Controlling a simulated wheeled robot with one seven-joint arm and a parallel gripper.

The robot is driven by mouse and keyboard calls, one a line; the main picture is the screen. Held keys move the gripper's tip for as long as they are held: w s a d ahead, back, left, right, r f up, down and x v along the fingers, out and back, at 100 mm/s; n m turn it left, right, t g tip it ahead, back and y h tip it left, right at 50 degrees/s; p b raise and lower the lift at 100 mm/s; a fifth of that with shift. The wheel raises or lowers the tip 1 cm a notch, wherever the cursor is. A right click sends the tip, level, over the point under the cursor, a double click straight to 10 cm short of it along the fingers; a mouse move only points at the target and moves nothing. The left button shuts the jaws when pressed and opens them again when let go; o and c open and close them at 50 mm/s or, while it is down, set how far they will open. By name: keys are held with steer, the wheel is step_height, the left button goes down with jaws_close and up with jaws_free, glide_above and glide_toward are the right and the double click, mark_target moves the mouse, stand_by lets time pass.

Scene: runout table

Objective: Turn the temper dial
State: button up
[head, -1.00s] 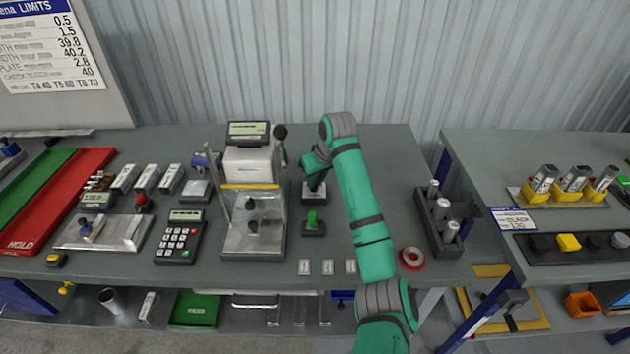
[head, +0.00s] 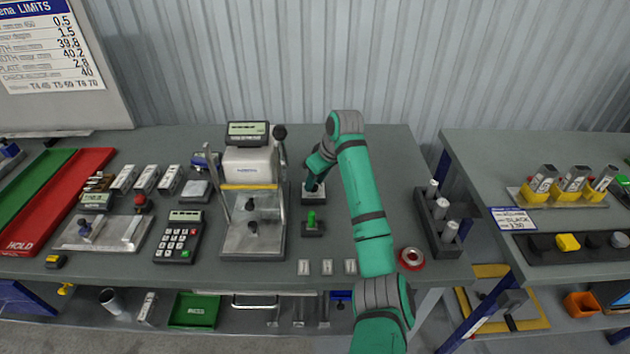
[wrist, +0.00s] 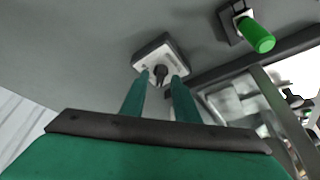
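The temper dial appears to be the small dark knob (wrist: 161,72) on a box with a pale top plate (wrist: 146,60) in the wrist view. The same box (head: 309,199) stands on the table in the head view, right of the steel test stand, its knob largely hidden by my gripper (head: 312,188). In the wrist view my gripper's (wrist: 160,77) two green fingers are apart, with the knob showing in the gap near the tips. Nothing is held. I cannot tell whether a finger touches the knob.
A green-topped switch (head: 311,220) stands just in front of the dial box and also shows in the wrist view (wrist: 257,36). The test stand (head: 254,240) is close on the left. A dark rack of cylinders (head: 440,225) stands right; the table between is mostly clear.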

steer(key=v, duration=1)
steer(key=shift+r, duration=0.4)
steer(key=shift+s, duration=0.1)
